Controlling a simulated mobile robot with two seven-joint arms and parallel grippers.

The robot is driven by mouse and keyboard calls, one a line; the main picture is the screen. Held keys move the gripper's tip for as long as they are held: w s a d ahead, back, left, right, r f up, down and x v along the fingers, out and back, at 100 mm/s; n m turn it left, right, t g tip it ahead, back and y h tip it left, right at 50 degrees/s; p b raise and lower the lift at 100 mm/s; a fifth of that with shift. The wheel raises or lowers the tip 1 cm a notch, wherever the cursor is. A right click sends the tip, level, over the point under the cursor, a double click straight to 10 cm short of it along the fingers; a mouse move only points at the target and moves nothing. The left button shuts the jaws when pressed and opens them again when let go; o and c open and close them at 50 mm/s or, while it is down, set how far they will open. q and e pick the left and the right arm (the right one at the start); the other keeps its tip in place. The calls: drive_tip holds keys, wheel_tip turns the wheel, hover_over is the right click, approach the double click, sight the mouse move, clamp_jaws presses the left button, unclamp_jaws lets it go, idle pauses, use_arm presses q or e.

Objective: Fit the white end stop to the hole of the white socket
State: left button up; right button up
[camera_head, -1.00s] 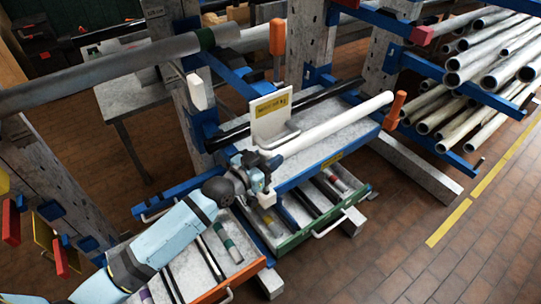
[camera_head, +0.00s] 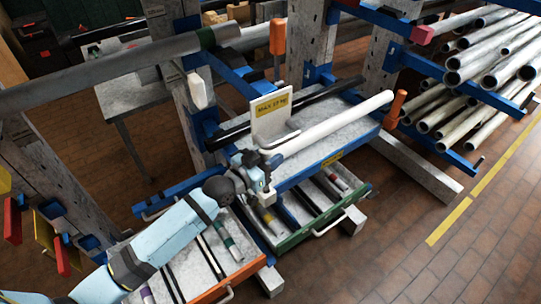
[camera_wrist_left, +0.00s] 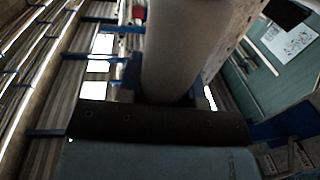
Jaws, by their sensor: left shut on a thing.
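My left gripper (camera_head: 262,178) is at the near left corner of the grey shelf, shut. A pale, thick cylinder (camera_wrist_left: 178,45), which I take for the white end stop, stands between its jaws in the left wrist view and runs out at the top. In the head view a long white cylinder (camera_head: 335,124) stretches from near the gripper to the upper right; I cannot tell whether it is the held piece. A white block (camera_head: 198,90) on the left post may be the white socket, but I see no hole in it. My right gripper is not in view.
A white plate with a yellow label (camera_head: 270,118) stands beside the long cylinder. An orange post (camera_head: 397,107) stands at the shelf's right end. Open drawers with an orange front (camera_head: 240,280) and a green front (camera_head: 320,228) lie below. Grey pipes (camera_head: 480,80) fill the right rack.

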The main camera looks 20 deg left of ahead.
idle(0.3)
use_arm(q)
drive_tip(key=shift+f+b, duration=1.55)
drive_tip(key=shift+f, duration=1.35)
drive_tip(key=o, duration=1.1)
drive_tip(key=shift+o, duration=0.2)
drive_tip(key=shift+s, duration=0.1)
drive_tip(key=v, duration=1.3)
drive_tip(key=shift+s+a, duration=0.25)
